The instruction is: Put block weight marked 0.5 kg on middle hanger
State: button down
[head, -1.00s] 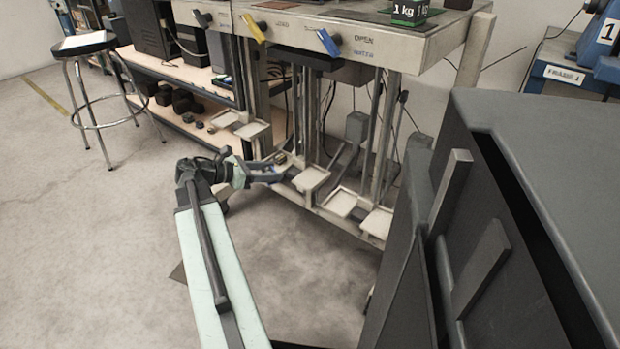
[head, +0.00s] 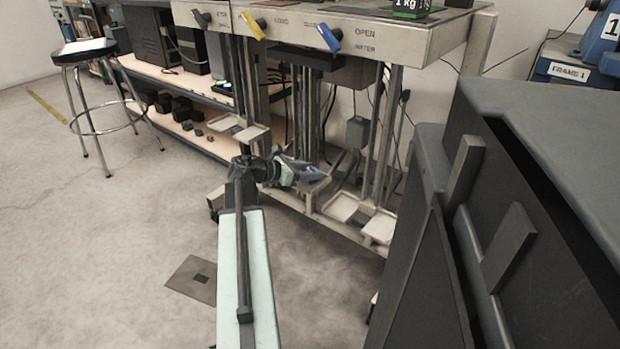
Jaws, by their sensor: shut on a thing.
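My gripper (head: 305,171) is at the end of my outstretched arm, in front of the frame's lower middle. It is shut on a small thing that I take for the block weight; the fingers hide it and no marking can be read. The middle hanger's pale plate is largely hidden behind my gripper, and I cannot tell whether they touch. Other hanger plates show to the left (head: 250,134) and to the right (head: 343,207), with one more at far right (head: 379,226). They look empty.
A large dark cabinet (head: 560,130) fills the right. Dark weights (head: 180,108) sit on a low shelf.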

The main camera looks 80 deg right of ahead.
jog(key=shift+f, duration=0.4)
jog(key=c, duration=1)
grip_release()
jog(key=shift+o, duration=0.2)
jog(key=shift+w+a+r+p, duration=0.1)
jog(key=shift+r+p, duration=0.15)
jog(key=shift+p, duration=0.1)
jog(key=p+v, duration=0.3)
jog(key=v, duration=0.8)
jog(key=shift+w+a+p, duration=0.25)
jog(key=shift+w+p, duration=0.05)
jog(key=shift+p, duration=0.05)
